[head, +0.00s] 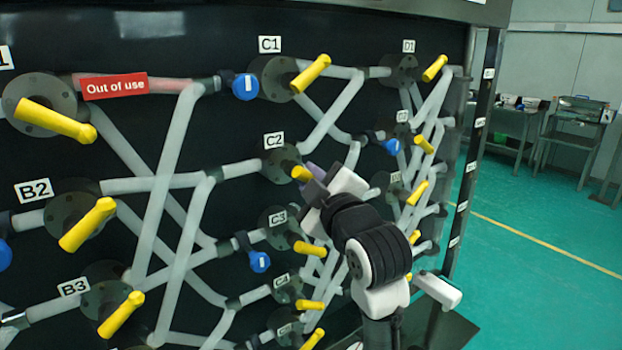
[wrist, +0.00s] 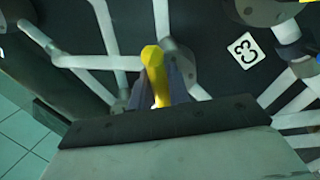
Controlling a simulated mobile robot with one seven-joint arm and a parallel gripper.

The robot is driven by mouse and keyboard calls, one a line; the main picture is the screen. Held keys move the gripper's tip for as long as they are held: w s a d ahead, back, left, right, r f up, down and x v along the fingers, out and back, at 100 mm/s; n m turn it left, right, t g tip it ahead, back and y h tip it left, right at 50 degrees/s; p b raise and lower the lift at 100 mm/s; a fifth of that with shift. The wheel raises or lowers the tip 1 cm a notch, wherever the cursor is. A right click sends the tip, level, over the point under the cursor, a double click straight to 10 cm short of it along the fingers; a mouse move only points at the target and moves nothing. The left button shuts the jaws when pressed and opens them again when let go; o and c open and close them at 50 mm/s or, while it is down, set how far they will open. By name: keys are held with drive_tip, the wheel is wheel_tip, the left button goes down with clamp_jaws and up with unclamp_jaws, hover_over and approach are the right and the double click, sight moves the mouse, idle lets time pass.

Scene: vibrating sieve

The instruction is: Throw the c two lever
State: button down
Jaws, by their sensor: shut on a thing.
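The C2 valve shows in the head view as a dark round flange (head: 281,163) under its white C2 label (head: 273,140). Its yellow lever (head: 301,173) sticks out to the lower right, and its far part is hidden by my gripper (head: 314,177). My gripper is shut on this lever. In the wrist view, the yellow lever (wrist: 153,68) stands between the two greyish-purple fingers of my gripper (wrist: 160,92), with its rounded end showing past them.
The C1 lever (head: 311,73) is above and the C3 lever (head: 310,248) below. Blue handles (head: 245,87) sit on nearby pipes. A red "Out of use" sign (head: 114,86) hangs at upper left. D-column levers (head: 424,144) stand close right of my arm. Green floor (head: 540,230) is open at right.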

drive_tip(key=c, duration=1.4)
unclamp_jaws()
drive_tip(key=shift+o, duration=0.2)
drive_tip(key=b+v, duration=0.4)
drive_tip(key=v, duration=0.9)
drive_tip(key=shift+s, duration=0.4)
drive_tip(key=shift+d, duration=0.15)
